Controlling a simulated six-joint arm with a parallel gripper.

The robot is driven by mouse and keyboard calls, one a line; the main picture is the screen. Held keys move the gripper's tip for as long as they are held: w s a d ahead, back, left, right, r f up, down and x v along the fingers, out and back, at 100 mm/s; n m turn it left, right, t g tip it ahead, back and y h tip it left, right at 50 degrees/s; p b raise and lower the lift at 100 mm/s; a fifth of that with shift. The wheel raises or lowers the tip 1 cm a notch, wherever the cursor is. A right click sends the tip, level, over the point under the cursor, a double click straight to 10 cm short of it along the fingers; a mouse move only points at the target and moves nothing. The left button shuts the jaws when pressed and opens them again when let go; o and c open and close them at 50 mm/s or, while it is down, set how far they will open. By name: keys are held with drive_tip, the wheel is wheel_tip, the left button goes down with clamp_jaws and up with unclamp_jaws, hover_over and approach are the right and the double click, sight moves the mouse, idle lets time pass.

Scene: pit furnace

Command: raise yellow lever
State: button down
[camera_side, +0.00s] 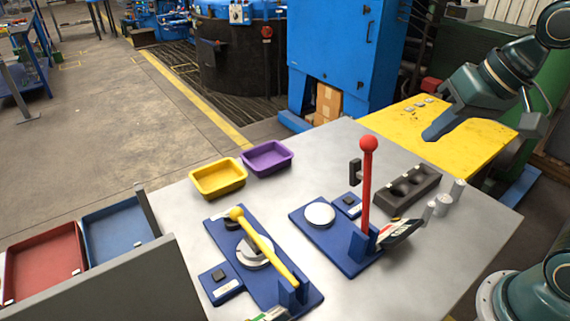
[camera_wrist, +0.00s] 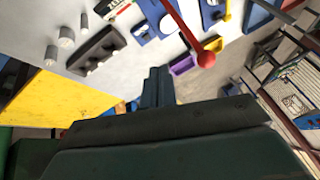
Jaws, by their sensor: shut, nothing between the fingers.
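The yellow lever (camera_side: 262,245) lies low and slanted over a blue base plate (camera_side: 315,298), its round knob towards the back left and its pivot at the front right. A round grey-white piece on the plate sits partly under the lever. In the wrist view a small bit of the yellow lever (camera_wrist: 228,14) shows at the top edge. My gripper (camera_side: 431,134) is at the right in the side view, above the yellow table and well away from the lever. Its fingers are together and empty in the wrist view (camera_wrist: 158,76).
A red lever (camera_side: 367,190) stands upright on a second blue plate, between my gripper and the yellow lever. Yellow (camera_side: 218,179) and purple (camera_side: 267,158) trays sit behind. A dark block (camera_side: 408,191) and grey cylinders (camera_side: 442,205) stand at the right. The front right of the table is clear.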

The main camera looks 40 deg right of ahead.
drive_tip(key=w+a+f+m+g+y, duration=0.1)
drive_tip(key=w+a+f+m+y, duration=0.15)
drive_tip(key=w, duration=0.55)
drive_tip(key=w+a+f+m+g+y, duration=0.15)
drive_tip(key=w+a+m, duration=0.25)
drive_tip(key=w, duration=0.4)
drive_tip(key=w+a+f+m+g+y, duration=0.1)
drive_tip(key=w+a+f+m+y, duration=0.2)
drive_tip(key=f, duration=0.5)
drive_tip(key=w+a+f+m+g+y, duration=0.2)
drive_tip(key=w+a+f+m+y, duration=0.1)
drive_tip(key=f, duration=0.5)
drive_tip(key=shift+w+a+f+m, duration=0.35)
drive_tip(key=shift+w+a+m, duration=0.1)
drive_tip(key=shift+w+m, duration=0.55)
drive_tip(key=shift+a, duration=0.15)
drive_tip(key=shift+x, duration=4.9)
drive_tip(key=shift+r, duration=0.2)
